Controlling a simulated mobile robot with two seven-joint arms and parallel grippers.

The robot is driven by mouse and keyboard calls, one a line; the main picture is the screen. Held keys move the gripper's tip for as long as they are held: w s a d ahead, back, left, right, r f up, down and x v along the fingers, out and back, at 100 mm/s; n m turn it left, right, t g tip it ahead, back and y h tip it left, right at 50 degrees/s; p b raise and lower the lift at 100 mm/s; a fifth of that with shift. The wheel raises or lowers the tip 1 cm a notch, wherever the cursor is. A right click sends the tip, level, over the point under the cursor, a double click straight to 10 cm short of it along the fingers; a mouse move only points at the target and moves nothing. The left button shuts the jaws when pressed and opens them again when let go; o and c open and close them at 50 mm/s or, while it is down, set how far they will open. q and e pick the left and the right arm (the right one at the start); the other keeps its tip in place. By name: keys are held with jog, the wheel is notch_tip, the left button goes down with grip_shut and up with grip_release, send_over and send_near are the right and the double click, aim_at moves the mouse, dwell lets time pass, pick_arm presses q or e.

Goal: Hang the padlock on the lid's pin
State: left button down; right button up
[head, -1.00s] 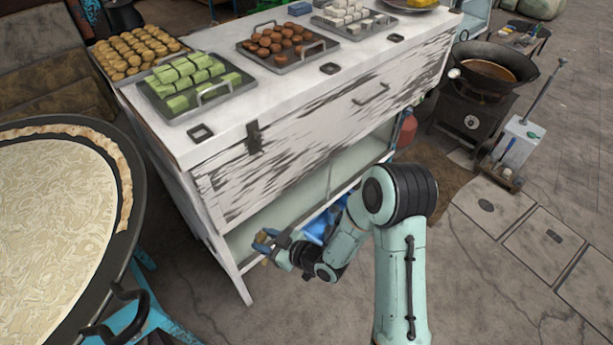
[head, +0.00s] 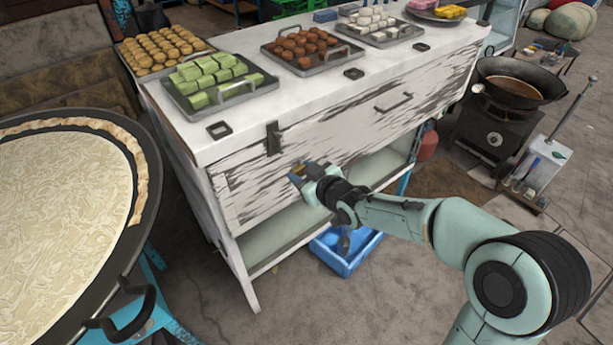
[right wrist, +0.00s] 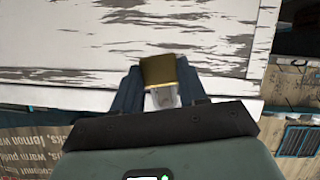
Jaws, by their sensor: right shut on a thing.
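The padlock (head: 296,175) is in my right gripper (head: 305,174), in front of the white cabinet's peeling front panel (head: 350,135). In the right wrist view the padlock (right wrist: 158,70) shows a brass body with its pale shackle (right wrist: 163,97) toward the palm. The right gripper (right wrist: 160,88) is shut on it, one dark finger at each side. A dark metal hasp (head: 273,138) hangs at the panel's upper left edge, above and left of the padlock and apart from it. The pin itself is too small to make out. My left gripper is not in view.
Trays of green blocks (head: 220,82) and brown balls (head: 303,48) stand on the white top (head: 330,90). A big round pan (head: 65,215) is at the left. A blue crate (head: 345,255) sits below my right arm. A dark wok (head: 515,82) stands at the right.

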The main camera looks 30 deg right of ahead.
jog(key=shift+w+a+f, duration=0.1)
jog(key=shift+w, duration=0.95)
jog(key=shift+w+p, duration=0.4)
jog(key=shift+w, duration=0.6)
jog(key=shift+w+a+f+p, duration=0.15)
jog(key=shift+w+p, duration=0.5)
jog(key=shift+w, duration=0.35)
jog(key=shift+w+f+b, duration=0.4)
jog(key=shift+f+b, duration=0.05)
jog(key=shift+b, duration=0.05)
jog(key=shift+w+b, duration=0.15)
jog(key=shift+b, duration=0.2)
jog(key=o, duration=1.2)
jog(key=shift+f, duration=0.1)
